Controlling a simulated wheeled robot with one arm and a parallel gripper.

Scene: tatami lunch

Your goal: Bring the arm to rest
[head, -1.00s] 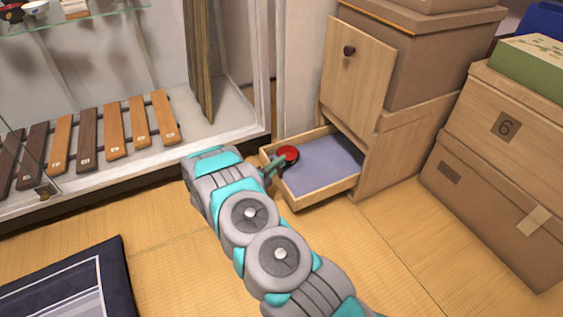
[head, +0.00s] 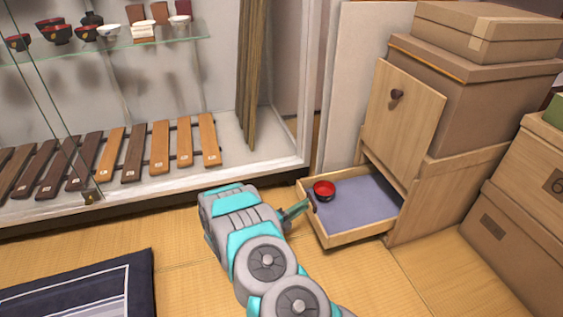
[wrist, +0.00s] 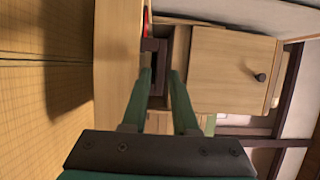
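Only a red sliver of the bowl (wrist: 148,20) shows at the top of the wrist view. My arm reaches up from the bottom of the head view, bent and low over the tatami.
A wooden cabinet (head: 440,205) with a knobbed panel (head: 405,120) stands right of the drawer. Cardboard boxes (head: 505,235) are at the right. A glass display case (head: 225,60) with bowls and wooden tags is behind. A dark-bordered mat (head: 140,275) lies at lower left. Tatami is clear between.

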